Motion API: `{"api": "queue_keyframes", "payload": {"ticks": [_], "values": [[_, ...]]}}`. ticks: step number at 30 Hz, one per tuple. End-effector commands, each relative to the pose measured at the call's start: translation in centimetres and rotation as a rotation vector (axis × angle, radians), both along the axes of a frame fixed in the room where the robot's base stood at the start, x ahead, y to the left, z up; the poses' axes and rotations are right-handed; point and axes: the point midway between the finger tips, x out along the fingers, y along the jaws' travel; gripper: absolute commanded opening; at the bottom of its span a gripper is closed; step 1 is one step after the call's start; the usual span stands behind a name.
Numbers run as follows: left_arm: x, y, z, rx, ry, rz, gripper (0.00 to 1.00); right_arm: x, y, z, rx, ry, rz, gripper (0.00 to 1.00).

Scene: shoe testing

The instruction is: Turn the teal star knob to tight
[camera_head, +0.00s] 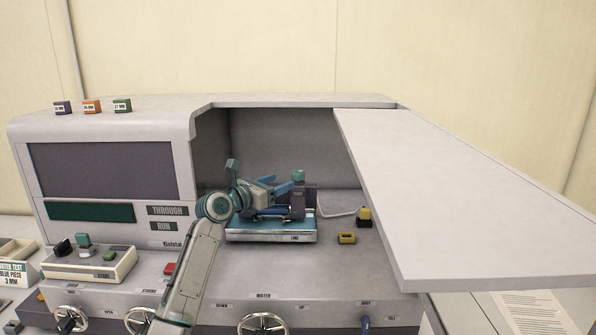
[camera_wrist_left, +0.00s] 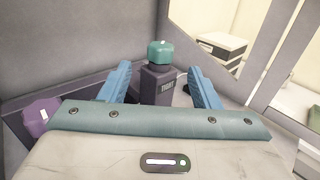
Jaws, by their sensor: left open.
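The teal star knob (camera_head: 298,175) sits on top of a dark purple-grey post inside the open bay of the machine. In the left wrist view the knob (camera_wrist_left: 161,52) has a small white mark on its top, and the post (camera_wrist_left: 158,86) carries a label too small to read. My left gripper (camera_head: 283,187) reaches into the bay from the left, close to the post. In the left wrist view its blue fingers (camera_wrist_left: 163,82) are spread apart, one on each side of the post, with the knob between and beyond them. The fingers appear apart from the knob. My right gripper is not in view.
The raised lid (camera_head: 470,190) extends right. Handwheels (camera_head: 262,325) line the front. A control box (camera_head: 88,262) stands left.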

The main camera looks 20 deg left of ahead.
Motion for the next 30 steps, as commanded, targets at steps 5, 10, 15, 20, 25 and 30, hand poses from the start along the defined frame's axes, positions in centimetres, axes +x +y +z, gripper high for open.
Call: {"api": "queue_keyframes", "payload": {"ticks": [5,10,15,20,25,30], "values": [[3.2,-1.8,0.5,-0.004,0.002,-0.003,0.57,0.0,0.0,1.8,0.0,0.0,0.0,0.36],[5.7,-3.0,0.4,0.0,0.001,-0.001,0.57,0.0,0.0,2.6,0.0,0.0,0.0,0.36],[7.1,-3.6,0.2,0.001,0.0,-0.001,0.57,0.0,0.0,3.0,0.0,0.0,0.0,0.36],[7.6,-3.9,0.1,0.002,-0.001,-0.001,0.57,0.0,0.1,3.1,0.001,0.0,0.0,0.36],[7.7,-3.9,0.0,0.003,0.0,-0.001,0.57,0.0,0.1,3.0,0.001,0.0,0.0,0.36],[7.6,-3.9,0.1,0.003,0.0,-0.001,0.37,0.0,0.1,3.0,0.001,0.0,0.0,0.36]]}}
